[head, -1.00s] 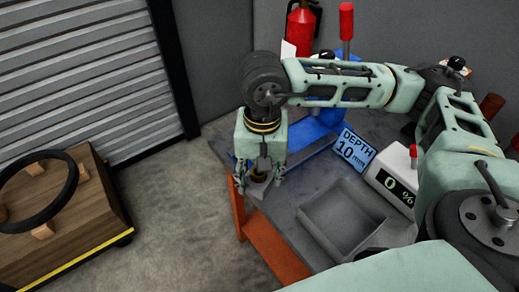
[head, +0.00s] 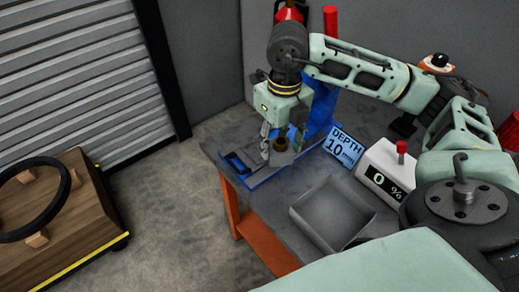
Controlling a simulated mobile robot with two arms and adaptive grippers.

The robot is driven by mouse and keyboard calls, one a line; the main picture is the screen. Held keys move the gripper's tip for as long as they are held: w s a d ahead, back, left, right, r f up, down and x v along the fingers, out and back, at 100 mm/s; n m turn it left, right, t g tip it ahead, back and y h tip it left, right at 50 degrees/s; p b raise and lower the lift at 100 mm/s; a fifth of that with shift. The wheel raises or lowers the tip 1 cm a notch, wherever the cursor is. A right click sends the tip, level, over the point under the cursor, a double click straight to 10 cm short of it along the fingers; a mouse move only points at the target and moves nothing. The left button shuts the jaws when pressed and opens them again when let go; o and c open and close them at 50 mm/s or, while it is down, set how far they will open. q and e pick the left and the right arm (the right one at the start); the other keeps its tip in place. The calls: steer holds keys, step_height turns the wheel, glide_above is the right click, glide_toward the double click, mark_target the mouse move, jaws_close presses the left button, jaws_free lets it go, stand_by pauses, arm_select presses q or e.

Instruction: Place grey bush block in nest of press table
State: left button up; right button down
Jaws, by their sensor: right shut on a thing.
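My right gripper (head: 282,146) is shut on the grey bush block (head: 283,157), which has a brown-gold bush in its top. The gripper points down and holds the block over the right part of the blue press table (head: 262,178). I cannot tell whether the block touches the table. The dark nest (head: 236,162) shows at the table's left end, to the left of the block. The blue press column (head: 322,112) stands behind and right of the gripper. My left gripper is not in view.
An open grey tray (head: 331,212) on the workbench (head: 262,214) looks empty. A "DEPTH 10 mm" sign (head: 344,148) and a white box showing "0 %" (head: 391,176) stand to the right. A wooden stand with a black ring (head: 68,190) is at the left.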

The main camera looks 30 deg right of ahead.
steer(key=d+m, duration=0.1)
steer(key=m, duration=0.1)
steer(key=d+m, duration=0.1)
steer(key=m, duration=0.1)
steer(key=d+r+m, duration=0.1)
steer(key=m, duration=0.2)
steer(key=shift+w, duration=0.1)
steer(key=d+m, duration=0.2)
steer(key=m, duration=0.3)
steer(key=p, duration=0.5)
glide_toward(258, 150)
steer(key=shift+w+f, duration=0.1)
step_height(258, 150, down, 3)
steer(key=shift+f+p, duration=0.25)
steer(key=shift+p, duration=0.5)
steer(key=shift+f, duration=0.25)
steer(key=shift+f, duration=0.2)
steer(key=c, duration=0.8)
jaws_free()
